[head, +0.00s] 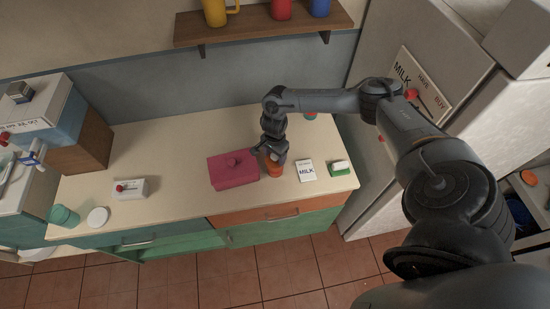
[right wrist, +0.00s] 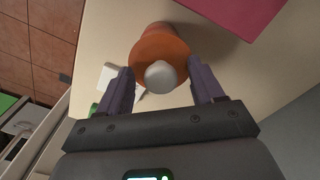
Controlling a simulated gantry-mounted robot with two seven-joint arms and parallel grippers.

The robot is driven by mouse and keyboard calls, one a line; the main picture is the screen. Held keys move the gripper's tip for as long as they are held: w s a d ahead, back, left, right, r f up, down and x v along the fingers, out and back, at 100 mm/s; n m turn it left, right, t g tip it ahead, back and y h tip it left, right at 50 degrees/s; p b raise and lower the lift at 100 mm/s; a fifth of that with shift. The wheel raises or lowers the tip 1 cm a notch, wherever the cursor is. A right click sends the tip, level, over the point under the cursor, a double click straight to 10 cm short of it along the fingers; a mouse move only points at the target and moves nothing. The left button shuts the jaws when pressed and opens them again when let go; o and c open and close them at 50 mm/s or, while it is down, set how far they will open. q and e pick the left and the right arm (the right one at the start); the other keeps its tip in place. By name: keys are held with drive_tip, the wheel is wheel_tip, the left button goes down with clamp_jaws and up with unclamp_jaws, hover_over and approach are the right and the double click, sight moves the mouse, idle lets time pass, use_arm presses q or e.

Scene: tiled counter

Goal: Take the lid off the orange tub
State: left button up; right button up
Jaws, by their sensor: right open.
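The orange tub (head: 273,168) stands on the counter, just right of a magenta box. In the right wrist view the orange tub (right wrist: 157,42) shows from above, with a pale rounded knob (right wrist: 160,75) on top. My right gripper (head: 272,153) is over the tub, its lower part partly hidden by the fingers. In the right wrist view the two fingers of the right gripper (right wrist: 160,88) are spread, one on each side of the knob, with gaps between them and it. My left gripper is not in view.
The magenta lidded box (head: 233,171) is close on the left of the tub. A milk card (head: 306,171) and a green and white item (head: 339,168) lie to the right. A small white device (head: 130,189) is further left. The counter (head: 175,150) is clear behind and left.

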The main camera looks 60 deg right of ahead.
drive_tip(key=shift+c, duration=0.3)
drive_tip(key=c, duration=1)
drive_tip(key=shift+c, duration=0.2)
